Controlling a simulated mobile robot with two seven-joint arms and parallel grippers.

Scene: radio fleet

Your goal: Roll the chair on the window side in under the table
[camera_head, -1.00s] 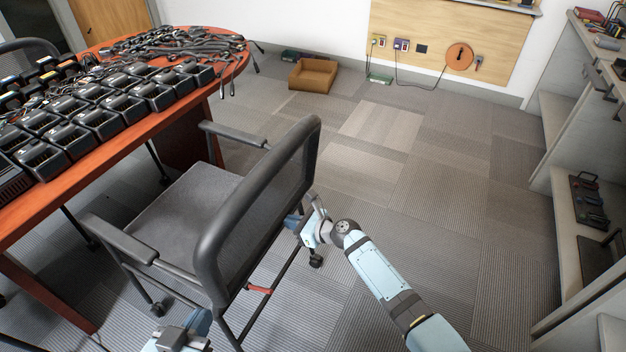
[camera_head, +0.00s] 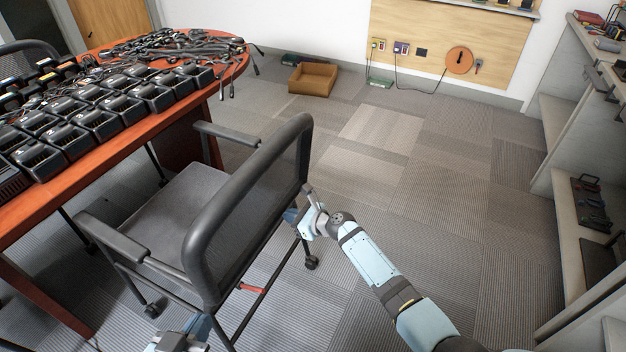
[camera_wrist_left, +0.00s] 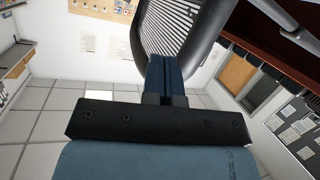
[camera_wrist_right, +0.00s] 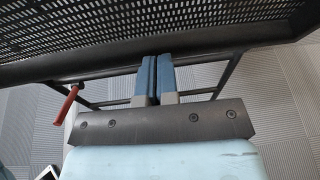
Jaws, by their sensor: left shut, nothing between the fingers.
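The black mesh-backed chair (camera_head: 245,215) stands at the table (camera_head: 120,140), its seat (camera_head: 175,205) facing the table edge and its back toward me. Its front armrest ends are close to the edge. My right gripper (camera_head: 292,215) is shut at the right side of the backrest. In the right wrist view its fingertips (camera_wrist_right: 156,62) reach the frame under the mesh (camera_wrist_right: 150,35). My left gripper (camera_head: 203,322) is low at the left, behind the chair. In the left wrist view its shut fingers (camera_wrist_left: 170,62) point at the backrest (camera_wrist_left: 185,25); contact is unclear.
Several black chargers (camera_head: 90,105) and a heap of cables (camera_head: 180,45) cover the tabletop. A brown open box (camera_head: 312,79) lies on the floor by the far wall. Shelving (camera_head: 580,190) stands along the right. The carpet between is clear.

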